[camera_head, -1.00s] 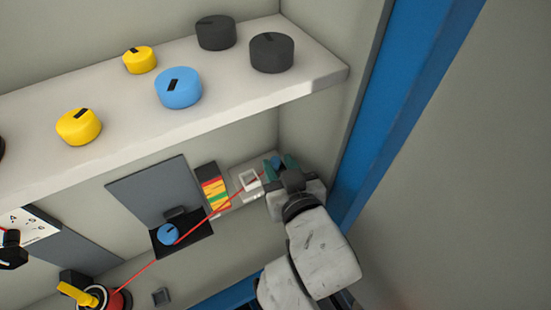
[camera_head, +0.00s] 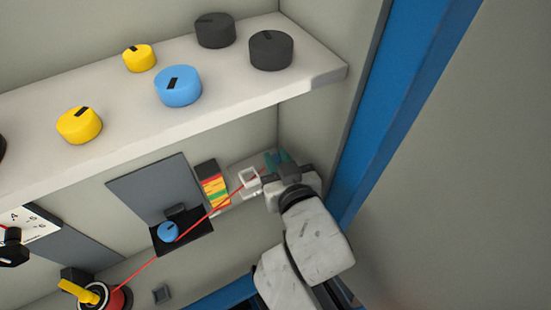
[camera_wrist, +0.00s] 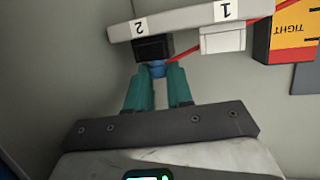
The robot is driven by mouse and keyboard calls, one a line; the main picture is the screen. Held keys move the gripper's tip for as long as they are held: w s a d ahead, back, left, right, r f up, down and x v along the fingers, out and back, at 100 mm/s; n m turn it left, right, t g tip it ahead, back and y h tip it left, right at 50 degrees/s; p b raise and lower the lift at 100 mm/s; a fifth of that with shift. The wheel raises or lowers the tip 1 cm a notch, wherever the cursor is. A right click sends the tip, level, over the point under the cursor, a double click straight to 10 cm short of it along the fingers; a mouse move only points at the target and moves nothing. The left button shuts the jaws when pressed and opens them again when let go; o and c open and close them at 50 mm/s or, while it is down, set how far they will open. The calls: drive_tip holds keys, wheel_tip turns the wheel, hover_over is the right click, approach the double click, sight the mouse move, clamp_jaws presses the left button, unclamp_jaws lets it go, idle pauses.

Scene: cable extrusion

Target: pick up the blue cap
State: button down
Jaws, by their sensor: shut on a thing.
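My gripper (camera_wrist: 158,72) has teal fingers, shut on a small blue thing, seemingly the blue cap (camera_wrist: 158,68). It sits between the fingertips, right at a black block (camera_wrist: 154,47) under the label 2; I cannot tell whether it is touching or partly inside that block. In the head view my gripper (camera_head: 279,160) is at the right end of the lower wall fittings, and the held cap is hidden there. Two other blue round pieces show: a large one (camera_head: 178,87) on the shelf and a smaller one (camera_head: 168,232) in a dark open box.
A white block (camera_wrist: 222,38) under label 1 stands beside the black one. A red cable (camera_head: 207,217) runs up to these fittings. The shelf (camera_head: 225,108) overhangs above with yellow and black knobs. A side wall and blue post (camera_head: 385,120) stand close right of my arm.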

drive_tip(key=shift+r, duration=0.15)
drive_tip(key=shift+r, duration=0.25)
drive_tip(key=s+d+r+p, duration=0.3)
drive_tip(key=s+r+p, duration=0.2)
drive_tip(key=s+r, duration=0.7)
drive_tip(key=shift+s, duration=0.85)
idle(0.9)
